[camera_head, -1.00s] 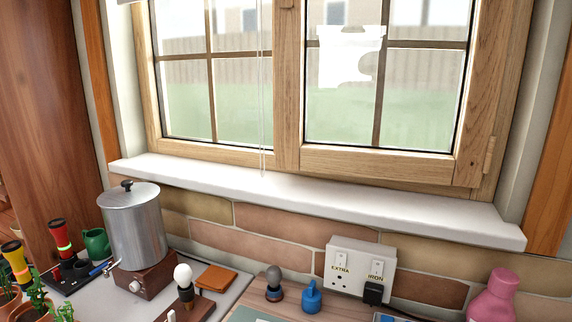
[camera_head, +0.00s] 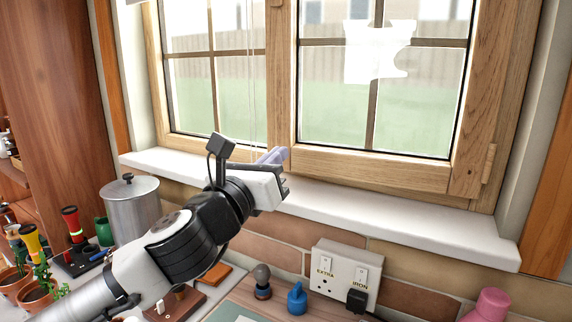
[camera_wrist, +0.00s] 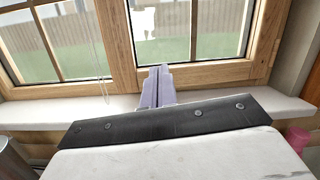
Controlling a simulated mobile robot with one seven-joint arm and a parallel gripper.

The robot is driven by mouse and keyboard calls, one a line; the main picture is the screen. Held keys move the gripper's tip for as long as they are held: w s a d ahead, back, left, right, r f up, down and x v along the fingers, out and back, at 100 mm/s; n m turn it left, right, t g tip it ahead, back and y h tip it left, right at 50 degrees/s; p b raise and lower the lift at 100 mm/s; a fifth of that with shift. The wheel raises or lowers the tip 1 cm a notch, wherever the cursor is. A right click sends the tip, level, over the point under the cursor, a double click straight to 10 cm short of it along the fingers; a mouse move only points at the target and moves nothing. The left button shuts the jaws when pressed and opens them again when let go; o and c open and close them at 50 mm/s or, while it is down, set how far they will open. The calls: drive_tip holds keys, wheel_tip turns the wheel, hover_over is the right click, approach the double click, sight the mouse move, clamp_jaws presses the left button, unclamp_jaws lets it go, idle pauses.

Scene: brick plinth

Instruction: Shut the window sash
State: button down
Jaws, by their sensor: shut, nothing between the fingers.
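The right window sash (camera_head: 380,168) is a wooden frame with dark glazing bars, hinged at its right side. It stands nearly flush with the window frame; I cannot tell whether a small gap remains. It also shows in the wrist view (camera_wrist: 215,72). My gripper (camera_head: 274,156) is shut and empty, its lilac fingers pointing at the window. In the head view the fingertips overlap the bottom of the middle post, left of the sash. In the wrist view my gripper (camera_wrist: 156,85) appears at the sash's lower left corner; contact cannot be told.
A white sill (camera_head: 400,216) runs below the window. A pull cord (camera_head: 251,80) hangs left of the middle post. A steel urn (camera_head: 133,207), a white socket box (camera_head: 345,275), a blue weight (camera_head: 297,298) and a pink bottle (camera_head: 489,307) stand below. The sill's right half is clear.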

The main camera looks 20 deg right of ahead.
drive_tip(key=w+a+f+y, duration=0.2)
drive_tip(key=w+f+y, duration=0.15)
drive_tip(key=f, duration=0.35)
drive_tip(key=p, duration=0.5)
approach(294, 161)
drive_tip(key=shift+h, duration=0.25)
drive_tip(key=x, duration=0.5)
drive_tip(key=shift+w+d+r, duration=0.1)
drive_tip(key=shift+w+r, duration=0.05)
drive_tip(key=shift+w, duration=0.15)
drive_tip(key=shift+w+d, duration=0.4)
drive_tip(key=shift+w, duration=0.1)
